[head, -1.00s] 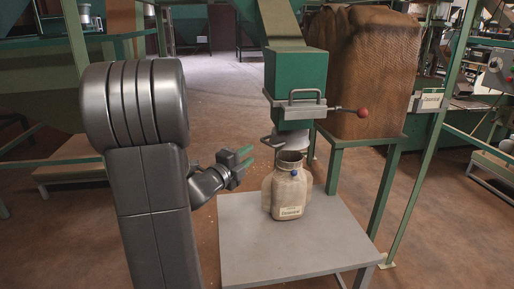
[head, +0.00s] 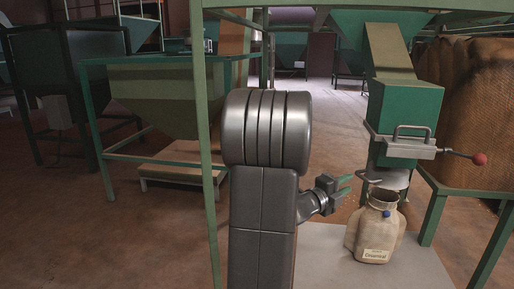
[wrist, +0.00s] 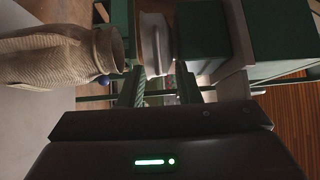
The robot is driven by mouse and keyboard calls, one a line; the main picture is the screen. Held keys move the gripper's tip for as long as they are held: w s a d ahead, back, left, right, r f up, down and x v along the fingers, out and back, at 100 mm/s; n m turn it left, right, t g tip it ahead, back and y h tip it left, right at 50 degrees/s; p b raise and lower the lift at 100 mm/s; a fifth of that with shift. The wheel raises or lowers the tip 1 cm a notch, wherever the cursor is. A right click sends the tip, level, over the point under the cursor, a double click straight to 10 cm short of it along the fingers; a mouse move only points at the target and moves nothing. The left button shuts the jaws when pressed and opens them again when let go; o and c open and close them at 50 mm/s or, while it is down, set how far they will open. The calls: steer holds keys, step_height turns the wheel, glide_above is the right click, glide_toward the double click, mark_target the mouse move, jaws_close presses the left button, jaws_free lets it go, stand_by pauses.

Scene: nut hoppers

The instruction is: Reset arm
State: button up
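My gripper (head: 346,184) is held to the left of a green hopper spout, beside and slightly above a cloth sack (head: 375,234). Its two green fingers stand apart with nothing between them, as the wrist view also shows (wrist: 160,88). The sack stands upright and open-mouthed on a grey table, with a label and a blue knob on its front. It also shows at the left of the wrist view (wrist: 45,60). My gripper does not visibly touch it.
The green hopper box (head: 405,108) has a metal gate with a red-knobbed lever (head: 479,159) and a ring below. The grey table (head: 325,258) is under the sack. A green frame post (head: 207,150) rises left of my arm. Large brown sacking stands at right.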

mark_target(369, 175)
steer(key=x, duration=0.3)
steer(key=b+x, duration=0.1)
steer(key=x, duration=0.1)
steer(key=f+x, duration=0.1)
steer(key=x, duration=0.2)
steer(key=shift+w+d+f, duration=0.1)
steer(key=shift+w+d, duration=0.15)
steer(key=shift+d, duration=0.1)
steer(key=shift+f+b, duration=0.1)
steer(key=shift+b, duration=0.2)
steer(key=shift+a, duration=0.1)
